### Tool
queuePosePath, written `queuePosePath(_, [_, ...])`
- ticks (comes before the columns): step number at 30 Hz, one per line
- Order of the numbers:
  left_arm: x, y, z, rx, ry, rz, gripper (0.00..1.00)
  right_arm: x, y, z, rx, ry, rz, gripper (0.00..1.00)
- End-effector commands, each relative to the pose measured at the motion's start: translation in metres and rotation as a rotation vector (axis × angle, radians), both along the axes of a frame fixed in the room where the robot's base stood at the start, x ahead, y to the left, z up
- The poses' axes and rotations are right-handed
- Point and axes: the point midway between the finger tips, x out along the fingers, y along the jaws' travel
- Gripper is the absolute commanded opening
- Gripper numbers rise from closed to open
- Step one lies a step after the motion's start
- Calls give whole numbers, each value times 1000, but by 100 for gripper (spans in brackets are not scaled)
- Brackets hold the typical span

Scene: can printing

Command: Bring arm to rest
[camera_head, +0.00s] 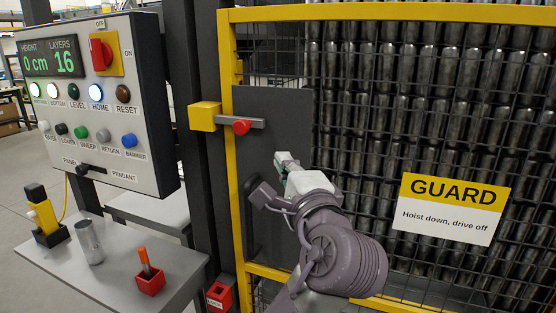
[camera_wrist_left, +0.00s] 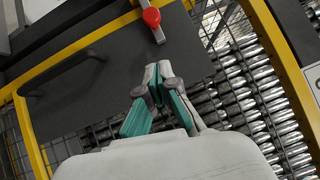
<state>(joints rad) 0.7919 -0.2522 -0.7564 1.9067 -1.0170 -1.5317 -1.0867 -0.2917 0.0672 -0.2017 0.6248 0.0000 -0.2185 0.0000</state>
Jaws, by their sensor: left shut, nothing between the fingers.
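My left gripper (camera_head: 283,160) is up in front of the dark door panel (camera_head: 262,110) of the yellow-framed guard, with my purple-grey arm below it. In the left wrist view its fingertips (camera_wrist_left: 157,76) are together, with nothing between them. Beyond the fingertips is the red-ended latch (camera_wrist_left: 152,18) at the top of the panel. In the head view this latch (camera_head: 242,125) lies across the panel's upper left, apart from the gripper. My right gripper is in neither view.
A control box (camera_head: 95,100) with lit buttons and a display reading 0 cm and 16 layers stands at left. The shelf (camera_head: 110,262) below holds a yellow-black device (camera_head: 42,212), a metal can (camera_head: 89,242) and a red holder (camera_head: 150,282). Stacked cans fill the caged area (camera_head: 390,90) at right.

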Motion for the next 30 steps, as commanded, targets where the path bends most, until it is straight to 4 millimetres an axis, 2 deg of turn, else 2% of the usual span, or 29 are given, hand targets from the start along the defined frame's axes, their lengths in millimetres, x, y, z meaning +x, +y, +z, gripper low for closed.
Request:
queuePosePath(6, [-7, -2, -1, 1, 1, 1, 0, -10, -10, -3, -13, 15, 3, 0])
queuePosePath(13, [-6, -2, -1, 0, 2, 0, 0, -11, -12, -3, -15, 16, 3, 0])
queuePosePath(17, [8, -4, -22, 1, 38, -11, 0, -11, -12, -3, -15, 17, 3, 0])
queuePosePath(20, [34, -6, -66, -8, 110, -37, 0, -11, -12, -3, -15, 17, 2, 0])
queuePosePath(23, [64, -8, -134, -38, 213, -76, 0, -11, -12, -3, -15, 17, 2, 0])
queuePosePath(24, [73, -8, -164, -56, 257, -93, 0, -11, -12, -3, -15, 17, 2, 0])
queuePosePath(26, [83, -6, -209, -90, 322, -113, 0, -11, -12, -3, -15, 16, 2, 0])
queuePosePath(27, [88, -5, -240, -115, 363, -125, 0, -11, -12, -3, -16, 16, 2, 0])
queuePosePath(29, [91, -2, -286, -159, 427, -139, 0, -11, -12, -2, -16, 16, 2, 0])
queuePosePath(30, [91, 1, -317, -189, 469, -145, 0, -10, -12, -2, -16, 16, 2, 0])
